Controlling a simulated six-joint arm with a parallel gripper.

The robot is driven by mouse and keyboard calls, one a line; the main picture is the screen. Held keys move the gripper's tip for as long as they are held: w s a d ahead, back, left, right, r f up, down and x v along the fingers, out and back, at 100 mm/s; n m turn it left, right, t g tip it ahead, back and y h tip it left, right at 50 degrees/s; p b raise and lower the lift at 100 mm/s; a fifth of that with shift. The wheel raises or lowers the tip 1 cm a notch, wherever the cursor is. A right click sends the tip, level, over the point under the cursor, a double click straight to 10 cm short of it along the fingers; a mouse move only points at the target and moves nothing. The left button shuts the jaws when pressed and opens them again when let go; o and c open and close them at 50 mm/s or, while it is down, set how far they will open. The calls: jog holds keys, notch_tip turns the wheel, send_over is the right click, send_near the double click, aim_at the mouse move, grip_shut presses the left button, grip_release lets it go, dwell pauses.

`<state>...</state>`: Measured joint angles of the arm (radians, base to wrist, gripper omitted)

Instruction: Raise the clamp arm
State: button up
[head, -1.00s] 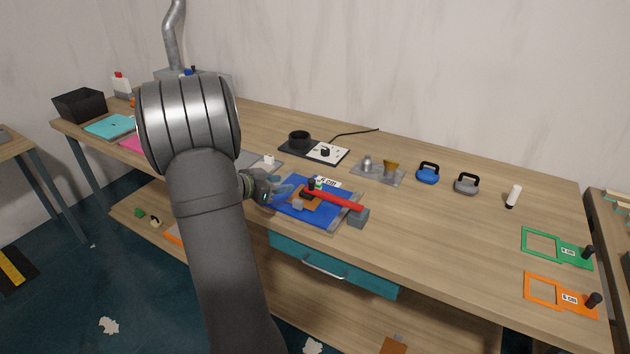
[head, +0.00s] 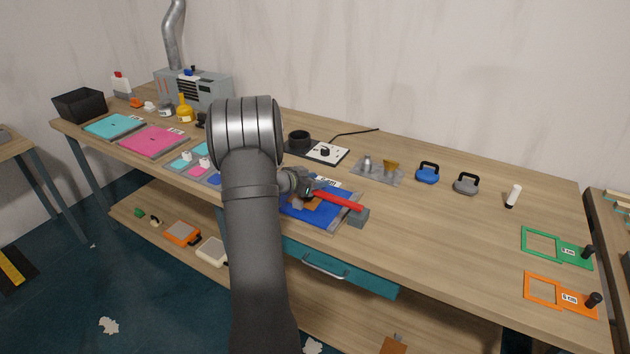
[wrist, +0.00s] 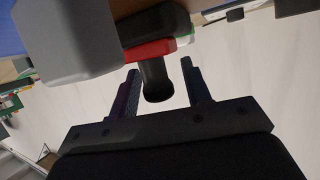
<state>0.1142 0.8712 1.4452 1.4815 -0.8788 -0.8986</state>
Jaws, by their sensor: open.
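The red clamp arm (head: 338,200) lies low across the blue board (head: 322,216), its right end by a grey block (head: 358,217). In the wrist view the red arm (wrist: 150,50) shows with a black handle (wrist: 155,80) sticking out from its end. My gripper (head: 312,188) is at the left end of the clamp arm. In the wrist view my gripper (wrist: 159,70) is open, one finger on each side of the black handle, with gaps visible. My gripper partly hides the handle in the head view.
A black-and-white device with a cable (head: 325,152) and a grey plate with small metal parts (head: 378,170) stand behind the board. Blue (head: 428,173) and grey (head: 467,184) handled weights are further right.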

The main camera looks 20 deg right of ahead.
jog(key=shift+c, duration=0.4)
grip_shut()
jog(key=shift+r, duration=0.1)
jog(key=shift+s+d+r+m+t+y, duration=0.1)
jog(key=shift+r+m+t+y, duration=0.1)
jog(key=shift+r, duration=0.2)
jog(key=shift+s+d+r+m+t+y, duration=0.1)
jog(key=shift+r+m, duration=0.1)
jog(key=shift+r, duration=0.2)
jog(key=s+d+r+m+t+y, duration=0.3)
jog(key=s+d+r+m, duration=0.2)
jog(key=r, duration=0.4)
jog(key=shift+s+d+r+y, duration=0.2)
jog(key=shift+s+d+y, duration=0.2)
jog(key=shift+s+d, duration=0.1)
jog(key=shift+m+t, duration=0.3)
jog(key=shift+o, duration=0.4)
grip_release()
